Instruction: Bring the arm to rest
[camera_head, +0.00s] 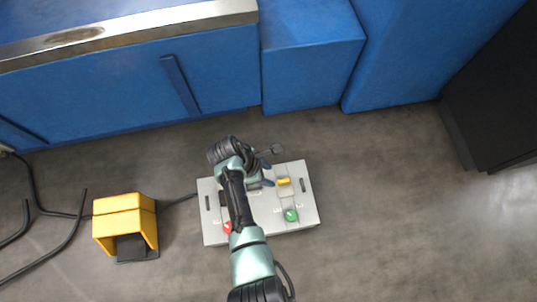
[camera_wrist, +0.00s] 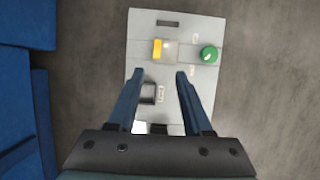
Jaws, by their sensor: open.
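My gripper (camera_wrist: 158,95) is open and empty in the wrist view, its two blue fingers spread apart. It hangs over a light grey control panel (camera_head: 301,176), which lies on the floor and also shows in the wrist view (camera_wrist: 142,27). The panel bears a yellow switch (camera_head: 284,181), a green knob (camera_head: 291,215) and a red button (camera_head: 228,227). In the wrist view the yellow switch (camera_wrist: 158,49) and the green knob (camera_wrist: 209,54) lie beyond the fingertips. My arm hides part of the panel in the head view. I cannot tell the gripper's height above it.
A yellow foot-pedal housing (camera_head: 125,222) stands on the floor to the left, with a black cable towards the panel. Blue cabinets (camera_head: 110,95) line the back. A black cabinet (camera_head: 497,90) stands at the right. Grey floor (camera_head: 400,220) is clear right of the panel.

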